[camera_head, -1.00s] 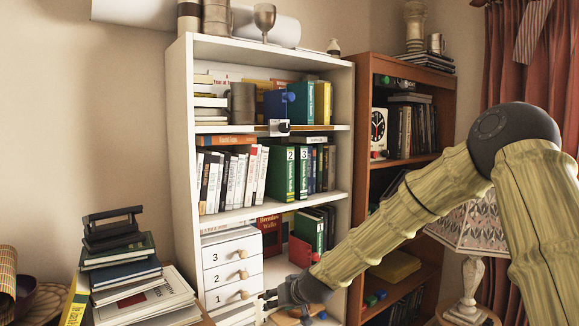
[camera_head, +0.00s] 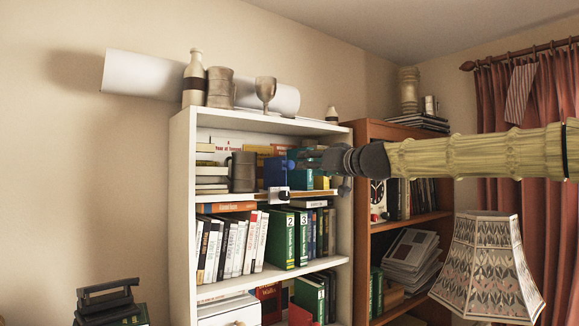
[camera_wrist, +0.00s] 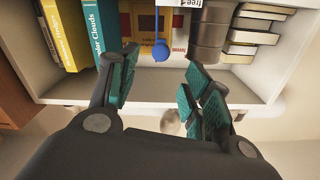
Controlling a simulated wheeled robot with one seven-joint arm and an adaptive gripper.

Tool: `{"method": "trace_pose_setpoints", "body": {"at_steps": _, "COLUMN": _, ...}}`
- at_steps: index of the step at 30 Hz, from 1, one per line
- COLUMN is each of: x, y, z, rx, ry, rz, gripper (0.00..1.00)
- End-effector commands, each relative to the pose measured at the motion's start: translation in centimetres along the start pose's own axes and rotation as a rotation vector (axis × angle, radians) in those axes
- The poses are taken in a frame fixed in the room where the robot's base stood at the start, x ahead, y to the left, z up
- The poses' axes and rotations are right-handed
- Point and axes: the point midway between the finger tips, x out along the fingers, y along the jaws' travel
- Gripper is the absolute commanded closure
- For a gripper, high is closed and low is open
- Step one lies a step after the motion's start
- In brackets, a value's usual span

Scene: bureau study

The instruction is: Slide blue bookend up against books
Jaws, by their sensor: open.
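The blue bookend (camera_head: 275,173) stands upright on the upper shelf of the white bookcase, between a dark mug and the books. Its round blue knob (camera_wrist: 161,51) faces out in the wrist view, with its panel nearly edge-on. The upright teal book (camera_wrist: 100,40) and yellow book (camera_wrist: 66,32) stand to the left in the wrist view, with a gap between them and the bookend. My gripper (camera_wrist: 160,78) is open and empty, with the knob ahead between its fingers and apparently untouched. In the head view my gripper (camera_head: 305,160) partly hides the books.
The dark mug (camera_head: 243,171) stands close to the bookend on the side away from the teal book. A stack of flat books (camera_head: 211,178) lies beyond the mug. A small black-and-white object (camera_head: 278,194) is at the shelf's front edge. The lampshade (camera_head: 487,268) is below my arm.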

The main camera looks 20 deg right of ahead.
Motion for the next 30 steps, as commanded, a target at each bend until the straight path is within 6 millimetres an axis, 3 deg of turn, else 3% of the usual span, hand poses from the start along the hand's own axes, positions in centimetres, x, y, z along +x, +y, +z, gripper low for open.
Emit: {"method": "trace_pose_setpoints", "body": {"at_steps": 30, "x": 9.5, "y": -0.1, "z": 0.1, "rx": 0.001, "ry": -0.003, "rz": 0.0, "gripper": 0.51}}
